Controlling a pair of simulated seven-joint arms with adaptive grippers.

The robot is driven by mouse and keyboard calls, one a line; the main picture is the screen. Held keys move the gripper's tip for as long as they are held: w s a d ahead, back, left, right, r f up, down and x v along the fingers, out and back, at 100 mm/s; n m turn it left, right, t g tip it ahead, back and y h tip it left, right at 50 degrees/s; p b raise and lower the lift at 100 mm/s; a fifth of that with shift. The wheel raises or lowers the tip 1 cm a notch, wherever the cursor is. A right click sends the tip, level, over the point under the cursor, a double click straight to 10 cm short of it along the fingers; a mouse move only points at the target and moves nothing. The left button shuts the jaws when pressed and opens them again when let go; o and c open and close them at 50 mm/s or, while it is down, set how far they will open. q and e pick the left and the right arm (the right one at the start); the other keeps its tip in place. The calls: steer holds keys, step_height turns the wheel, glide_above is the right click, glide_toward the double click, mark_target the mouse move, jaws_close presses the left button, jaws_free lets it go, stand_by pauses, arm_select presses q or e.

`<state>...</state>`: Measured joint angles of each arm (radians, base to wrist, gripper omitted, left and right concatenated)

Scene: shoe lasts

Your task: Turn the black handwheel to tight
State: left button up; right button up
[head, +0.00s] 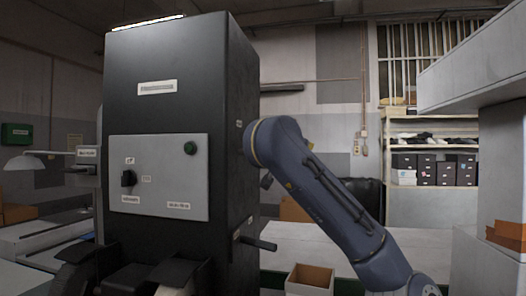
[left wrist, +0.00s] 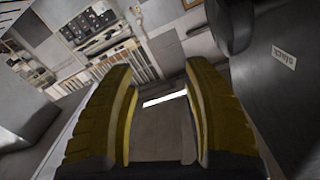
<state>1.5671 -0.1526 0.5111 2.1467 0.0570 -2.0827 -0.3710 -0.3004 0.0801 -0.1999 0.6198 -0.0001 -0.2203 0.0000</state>
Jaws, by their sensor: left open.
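In the left wrist view a dark, rounded part (left wrist: 232,22) stands out beside a dark face at upper right. It looks like the rim of the black handwheel, but most of it is cut off by the frame. A white label (left wrist: 284,57) on that face seems to read "slack". My left gripper (left wrist: 160,95) is open, its two yellow-padded fingers apart with nothing between them. The rounded part is beyond the right finger, apart from it. In the head view I cannot make out the handwheel or either gripper's fingertips.
An open box (head: 310,279) stands at front centre; shelves (head: 435,165) are behind.

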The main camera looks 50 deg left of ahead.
arm_select(q)
steer(key=s+a+n, duration=0.3)
steer(key=s+n, duration=0.1)
steer(key=s, duration=0.8)
steer(key=x, duration=1.1)
steer(key=f+x, duration=0.1)
steer(key=x, duration=0.5)
steer(key=shift+a, duration=0.35)
steer(key=shift+o, duration=0.2)
steer(key=shift+r, duration=0.1)
jaws_close()
